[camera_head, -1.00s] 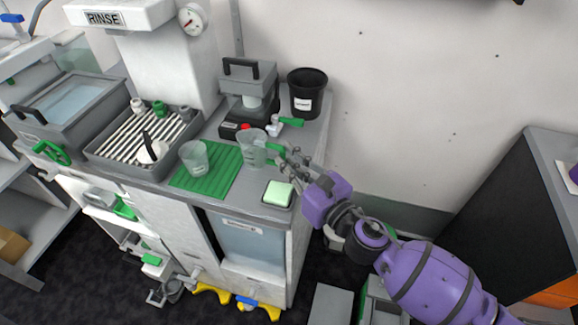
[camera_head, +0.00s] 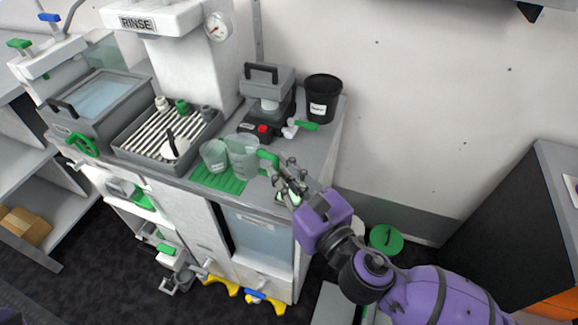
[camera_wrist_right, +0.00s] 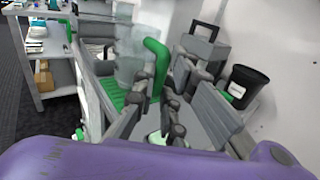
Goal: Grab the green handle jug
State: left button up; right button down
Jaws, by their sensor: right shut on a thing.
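The clear jug (camera_head: 242,156) with a green handle (camera_head: 268,160) stands at the right side of the green mat, beside a smaller clear cup (camera_head: 214,155). My right gripper (camera_head: 279,172) reaches in from the right and is shut on the jug's green handle. In the right wrist view the handle (camera_wrist_right: 156,62) rises at the fingers (camera_wrist_right: 160,98), with the clear jug body (camera_wrist_right: 130,50) behind it. The jug looks upright; whether its base touches the mat is hard to tell. My left gripper is not in view.
The green mat (camera_head: 222,180) lies on the counter. A pale green sponge (camera_head: 281,197) is partly hidden below my gripper. Behind stand a grey press-like device (camera_head: 267,92) and a black bucket (camera_head: 322,98). A slatted drain tray (camera_head: 160,140) is at left.

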jog(key=shift+s+a+r, duration=0.35)
jog(key=shift+s+r, duration=0.05)
jog(key=shift+s, duration=0.35)
jog(key=shift+s+a+r, duration=0.3)
jog(key=shift+s+r, duration=0.05)
jog(key=shift+s, duration=0.35)
jog(key=shift+f, duration=0.1)
